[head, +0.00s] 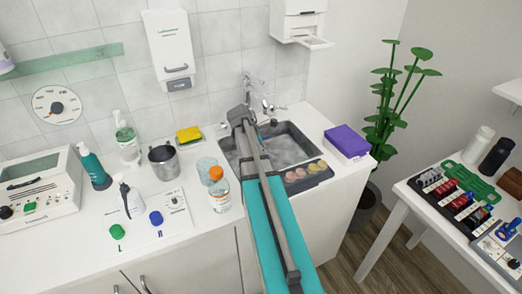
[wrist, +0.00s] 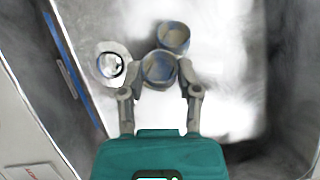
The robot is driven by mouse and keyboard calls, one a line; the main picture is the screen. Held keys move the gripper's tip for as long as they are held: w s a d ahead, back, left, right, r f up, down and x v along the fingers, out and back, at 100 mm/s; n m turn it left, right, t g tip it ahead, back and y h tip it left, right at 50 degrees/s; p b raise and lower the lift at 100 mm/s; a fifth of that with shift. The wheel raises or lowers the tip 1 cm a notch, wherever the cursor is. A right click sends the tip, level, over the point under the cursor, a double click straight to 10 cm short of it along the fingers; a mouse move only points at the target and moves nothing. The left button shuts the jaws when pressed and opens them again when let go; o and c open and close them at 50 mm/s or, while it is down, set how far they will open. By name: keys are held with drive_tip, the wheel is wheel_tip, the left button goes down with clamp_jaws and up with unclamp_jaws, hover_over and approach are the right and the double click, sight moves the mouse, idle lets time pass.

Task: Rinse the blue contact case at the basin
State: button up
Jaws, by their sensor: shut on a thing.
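In the wrist view my gripper (wrist: 160,78) is shut on the blue contact case (wrist: 173,36), a pair of round blue cups with beige insides. The fingers grip near the closer cup, and the other cup extends beyond it. The case is over the inside of the basin (wrist: 222,90), with the round drain (wrist: 111,65) to its left. In the head view my arm reaches across the basin (head: 291,148) below the tap (head: 253,88). I cannot tell whether water is running.
A green cap (head: 117,231) and a blue cap (head: 156,218) lie on the counter at left. A bottle with an orange cap (head: 219,195) and a glass stand close left of my arm. A tray of round items (head: 306,177) and a purple box (head: 347,141) are at right.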

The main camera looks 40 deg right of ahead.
drive_tip(key=shift+f+b, duration=0.55)
drive_tip(key=shift+f, duration=0.2)
drive_tip(key=shift+r, duration=0.1)
idle(1.1)
wheel_tip(320, 180, up, 13)
drive_tip(key=p, duration=1.3)
idle(0.6)
drive_tip(key=shift+r, duration=0.1)
idle(2.2)
